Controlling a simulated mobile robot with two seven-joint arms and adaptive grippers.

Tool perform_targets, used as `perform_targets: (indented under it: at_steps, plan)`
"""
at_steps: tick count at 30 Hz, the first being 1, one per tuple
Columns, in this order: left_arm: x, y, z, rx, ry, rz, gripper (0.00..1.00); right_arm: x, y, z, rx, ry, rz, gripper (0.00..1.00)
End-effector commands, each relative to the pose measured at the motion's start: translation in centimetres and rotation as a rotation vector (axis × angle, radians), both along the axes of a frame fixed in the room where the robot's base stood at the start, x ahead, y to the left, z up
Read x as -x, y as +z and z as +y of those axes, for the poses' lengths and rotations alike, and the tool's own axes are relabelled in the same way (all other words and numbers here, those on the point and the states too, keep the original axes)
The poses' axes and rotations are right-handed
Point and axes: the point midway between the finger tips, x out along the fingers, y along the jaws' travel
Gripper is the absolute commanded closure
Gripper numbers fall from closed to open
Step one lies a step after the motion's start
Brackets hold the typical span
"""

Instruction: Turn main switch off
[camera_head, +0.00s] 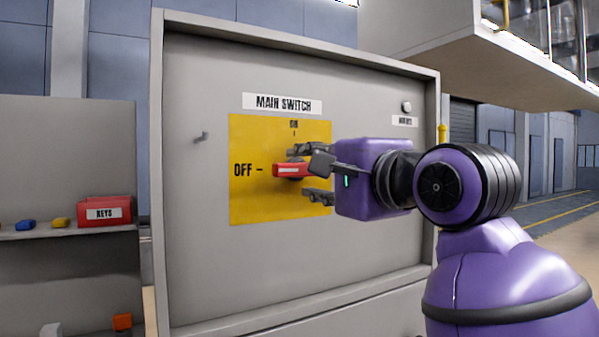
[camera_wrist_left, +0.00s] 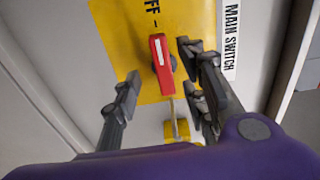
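The main switch is a red handle (camera_head: 291,170) on a yellow plate (camera_head: 252,205) on the grey cabinet front. The handle lies level, its free end pointing left to the OFF mark. The ON mark is above it. My left gripper (camera_head: 314,173) is at the switch, its dark fingers open above and below the handle. In the left wrist view, the handle (camera_wrist_left: 161,58) lies between the spread fingers of the gripper (camera_wrist_left: 160,80), with gaps visible on both sides. The gripper partly hides the right side of the plate. My right gripper is not in view.
A grey cabinet (camera_head: 210,280) with a raised rim carries the switch, a small peg (camera_head: 201,137) and a white round button (camera_head: 406,107). At left, a shelf (camera_head: 60,233) holds a red KEYS box (camera_head: 105,212) and small blue and yellow items. Open floor shows at the right.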

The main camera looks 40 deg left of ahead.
Motion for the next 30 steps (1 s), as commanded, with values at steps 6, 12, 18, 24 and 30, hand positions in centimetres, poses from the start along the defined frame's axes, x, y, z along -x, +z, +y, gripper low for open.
perform_targets:
  at_steps: [6,12,18,24,30]
  plan:
    - [1.2,-0.1,-3.0,0.001,-0.001,0.002,0.61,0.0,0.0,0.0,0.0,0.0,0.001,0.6]
    - [1.6,-0.1,-3.7,0.002,0.002,0.001,0.61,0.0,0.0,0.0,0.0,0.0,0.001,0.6]
    - [1.6,-0.1,-3.7,0.002,0.002,0.001,0.61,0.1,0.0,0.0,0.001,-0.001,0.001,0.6]
    - [1.6,-0.1,-3.7,0.002,0.002,0.001,0.61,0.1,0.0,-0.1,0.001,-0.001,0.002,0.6]
    - [1.6,0.6,-3.7,-0.048,0.003,0.055,0.61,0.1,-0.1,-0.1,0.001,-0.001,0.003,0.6]
